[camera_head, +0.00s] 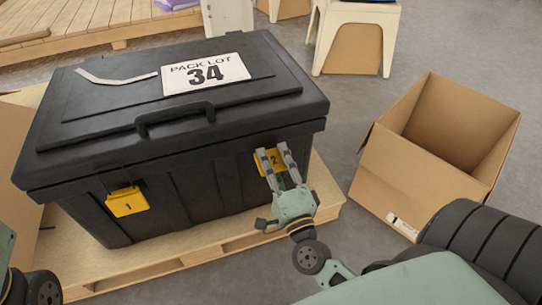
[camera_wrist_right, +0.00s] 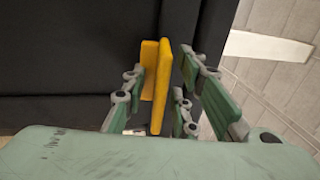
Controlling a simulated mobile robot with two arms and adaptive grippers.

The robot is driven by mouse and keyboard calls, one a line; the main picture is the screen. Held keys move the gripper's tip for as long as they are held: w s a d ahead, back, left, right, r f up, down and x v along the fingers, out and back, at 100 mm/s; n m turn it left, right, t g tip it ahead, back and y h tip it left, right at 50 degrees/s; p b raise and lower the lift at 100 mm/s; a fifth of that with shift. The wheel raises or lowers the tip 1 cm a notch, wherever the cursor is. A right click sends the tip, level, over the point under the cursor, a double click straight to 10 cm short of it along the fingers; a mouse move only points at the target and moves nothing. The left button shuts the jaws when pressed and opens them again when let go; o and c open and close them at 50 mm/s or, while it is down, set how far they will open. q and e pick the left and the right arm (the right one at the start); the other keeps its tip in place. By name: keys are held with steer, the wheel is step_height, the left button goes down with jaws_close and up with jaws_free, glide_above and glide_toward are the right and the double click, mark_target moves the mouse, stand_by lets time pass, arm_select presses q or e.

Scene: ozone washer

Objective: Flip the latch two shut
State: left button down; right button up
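The black box (camera_head: 180,185) has two yellow latches on its front. Latch two (camera_head: 262,162), marked 2, is on the right and partly hidden by my right gripper (camera_head: 279,161). Latch one (camera_head: 126,202), marked 1, is on the left. In the right wrist view, the yellow flap of latch two (camera_wrist_right: 162,88) stands out from the dark box wall between the fingers of my right gripper (camera_wrist_right: 157,99). The fingers are apart, one on each side of the flap; I cannot tell whether either touches it. My left gripper is not in view.
The box stands on a wooden pallet (camera_head: 195,252). Its lid is down, with a handle (camera_head: 175,116) and a "PACK LOT 34" label (camera_head: 206,73). An open cardboard box (camera_head: 405,185) stands to the right. White stools (camera_head: 354,35) are behind; grey floor shows between.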

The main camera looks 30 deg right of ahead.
steer(key=shift+x, duration=0.95)
steer(key=shift+c, duration=0.6)
jaws_close()
